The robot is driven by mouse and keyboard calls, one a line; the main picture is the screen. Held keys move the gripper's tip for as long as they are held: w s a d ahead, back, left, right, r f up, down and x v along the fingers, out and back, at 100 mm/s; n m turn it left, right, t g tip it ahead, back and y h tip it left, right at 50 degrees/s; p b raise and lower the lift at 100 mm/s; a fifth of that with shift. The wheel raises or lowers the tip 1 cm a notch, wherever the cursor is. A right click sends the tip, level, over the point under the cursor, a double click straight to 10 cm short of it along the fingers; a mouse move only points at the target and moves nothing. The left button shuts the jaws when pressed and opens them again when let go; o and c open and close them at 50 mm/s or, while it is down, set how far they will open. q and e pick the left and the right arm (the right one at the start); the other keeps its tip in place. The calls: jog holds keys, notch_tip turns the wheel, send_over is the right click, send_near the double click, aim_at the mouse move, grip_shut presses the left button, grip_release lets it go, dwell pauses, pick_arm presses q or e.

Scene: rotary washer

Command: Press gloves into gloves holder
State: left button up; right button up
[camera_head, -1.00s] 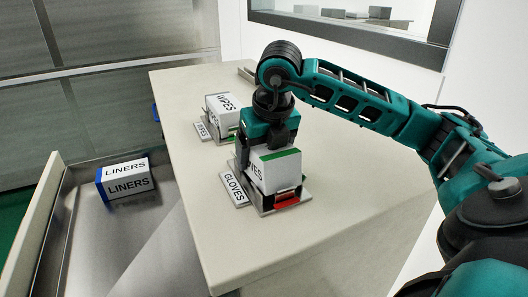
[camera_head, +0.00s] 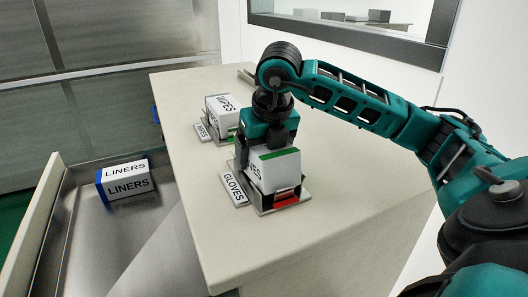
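The gloves box (camera_head: 275,172) is white with a green stripe, and part of its lettering is hidden by my gripper. It sits in or just over the gloves holder (camera_head: 264,210), a grey metal plate with a "GLOVES" label (camera_head: 234,189) on its left. A red patch (camera_head: 287,200) shows on the holder below the box. My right gripper (camera_head: 265,150) points down from above with its fingers around the box and appears shut on it; the fingertips are mostly hidden. I cannot tell whether the box rests fully on the holder. My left gripper is not in view.
A wipes box (camera_head: 222,112) stands in its own holder with a green patch, farther back on the beige counter (camera_head: 330,215). A liners box (camera_head: 126,180) lies in the open metal drawer (camera_head: 95,240) at left. The counter's front is clear.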

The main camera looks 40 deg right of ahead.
jog(key=shift+s+a+f+g+b, duration=0.1)
jog(key=shift+a+f+g+b, duration=0.05)
jog(key=shift+f, duration=0.5)
jog(key=shift+s+a+f+g+b, duration=0.1)
jog(key=shift+a+f+g+b, duration=0.05)
jog(key=shift+f, duration=0.45)
jog(key=shift+c, duration=0.2)
jog(key=o, duration=1.8)
jog(key=shift+w+f, duration=0.1)
jog(key=shift+o, duration=0.3)
jog(key=shift+d, duration=0.1)
